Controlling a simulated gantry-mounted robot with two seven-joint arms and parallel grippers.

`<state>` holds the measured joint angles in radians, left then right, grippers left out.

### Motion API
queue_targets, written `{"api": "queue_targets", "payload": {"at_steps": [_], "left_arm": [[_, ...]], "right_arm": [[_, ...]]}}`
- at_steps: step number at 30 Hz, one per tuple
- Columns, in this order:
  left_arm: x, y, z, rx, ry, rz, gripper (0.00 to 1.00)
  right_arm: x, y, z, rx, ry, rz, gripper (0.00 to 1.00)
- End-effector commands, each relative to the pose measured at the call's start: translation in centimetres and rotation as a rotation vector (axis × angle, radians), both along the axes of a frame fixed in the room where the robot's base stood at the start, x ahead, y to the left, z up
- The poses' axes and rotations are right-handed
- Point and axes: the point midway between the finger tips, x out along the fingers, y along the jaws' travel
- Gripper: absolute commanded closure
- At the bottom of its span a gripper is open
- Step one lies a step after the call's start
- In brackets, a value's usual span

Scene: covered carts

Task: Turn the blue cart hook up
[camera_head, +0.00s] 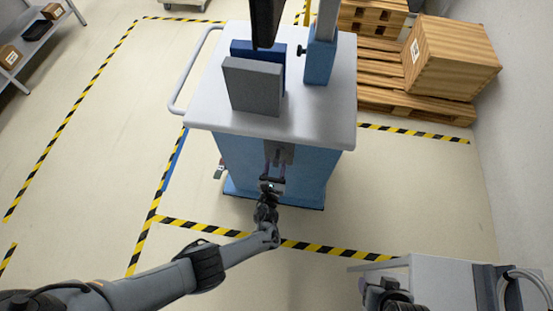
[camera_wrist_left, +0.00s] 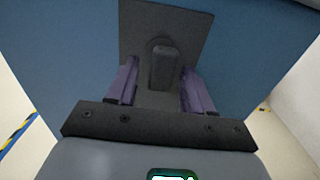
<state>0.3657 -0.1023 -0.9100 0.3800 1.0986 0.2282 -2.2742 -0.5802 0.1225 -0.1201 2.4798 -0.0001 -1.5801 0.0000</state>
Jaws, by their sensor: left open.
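The blue cart (camera_head: 230,160) stands in the middle of the head view under a pale grey top. A dark plate (camera_wrist_left: 140,30) is fixed to its front face, with the dark hook (camera_wrist_left: 163,66), a short rounded piece, on it. My left gripper (camera_head: 272,178) is at this front face, just below the plate. In the left wrist view its two purple fingers (camera_wrist_left: 160,82) are open, one on each side of the hook, with a visible gap to it. The dark shape at the bottom right of the head view looks like my right gripper (camera_head: 385,290); its fingers are unclear.
A grey block (camera_head: 253,86) and a blue block stand on the cart top (camera_head: 325,120), with a blue post (camera_head: 319,60) beside them. Wooden crates (camera_head: 455,60) on pallets are at the back right. A white cart (camera_head: 440,280) is at the lower right. The floor left is clear.

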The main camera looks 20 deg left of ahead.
Motion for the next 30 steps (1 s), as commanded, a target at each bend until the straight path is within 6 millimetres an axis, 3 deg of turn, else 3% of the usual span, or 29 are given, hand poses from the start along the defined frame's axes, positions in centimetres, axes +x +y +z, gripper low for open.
{"api": "queue_targets", "payload": {"at_steps": [6,13,19,30], "left_arm": [[-3.9,-0.9,0.2,-0.001,0.003,-0.001,0.49],[-7.0,-1.5,0.1,-0.001,0.002,-0.001,0.49],[-8.2,-1.7,0.0,0.000,0.001,-0.001,0.49],[-8.3,-1.7,0.0,0.000,0.000,-0.001,0.49]], "right_arm": [[0.0,-0.1,1.9,-0.004,-0.001,0.002,0.38],[0.0,-0.1,2.7,-0.002,0.000,0.001,0.38],[0.0,0.0,2.9,0.001,-0.001,-0.001,0.38],[0.0,0.2,2.9,0.007,0.000,-0.005,0.38]]}}
